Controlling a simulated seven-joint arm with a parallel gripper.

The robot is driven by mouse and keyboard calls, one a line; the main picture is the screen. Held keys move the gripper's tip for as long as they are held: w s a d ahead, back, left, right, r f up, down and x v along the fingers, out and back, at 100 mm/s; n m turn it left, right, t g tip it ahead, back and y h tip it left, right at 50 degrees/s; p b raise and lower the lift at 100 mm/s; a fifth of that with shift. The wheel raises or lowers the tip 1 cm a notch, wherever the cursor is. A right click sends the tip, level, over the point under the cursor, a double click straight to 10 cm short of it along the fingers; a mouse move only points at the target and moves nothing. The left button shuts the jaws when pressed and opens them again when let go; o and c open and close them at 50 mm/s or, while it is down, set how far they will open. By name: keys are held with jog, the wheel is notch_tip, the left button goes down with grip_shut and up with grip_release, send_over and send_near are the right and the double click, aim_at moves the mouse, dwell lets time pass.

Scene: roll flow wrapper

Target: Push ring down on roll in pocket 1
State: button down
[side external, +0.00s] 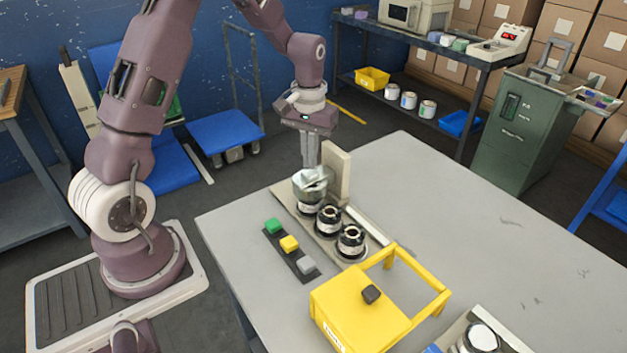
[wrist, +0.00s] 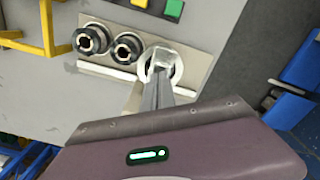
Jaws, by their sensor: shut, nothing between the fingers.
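My gripper (side external: 311,168) points down with its fingers closed and empty. Its tips are at the top of the pale wrapped roll (side external: 309,198) at the far end of the tray (side external: 283,191). The wrist view also shows my gripper (wrist: 160,66) at this roll, with a pale round rim (wrist: 178,73) around the fingertips. The fingers hide the roll's middle, so I cannot tell how the ring sits or whether they touch. Two dark rolls with open centres, a middle one (side external: 328,220) and a near one (side external: 351,243), stand in line beside it.
An upright beige plate (side external: 337,174) stands close behind the wrapped roll. A strip with green (side external: 272,226), yellow (side external: 289,243) and grey (side external: 306,265) buttons lies left of the tray. A yellow frame (side external: 362,312) stands nearer. The table's right side (side external: 480,230) is clear.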

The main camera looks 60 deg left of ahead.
aim_at(310, 172)
jog(key=shift+f, duration=0.1)
jog(key=shift+f, duration=1.5)
jog(key=shift+r, duration=0.15)
notch_tip(310, 172, up, 8)
jog(key=shift+r, duration=0.1)
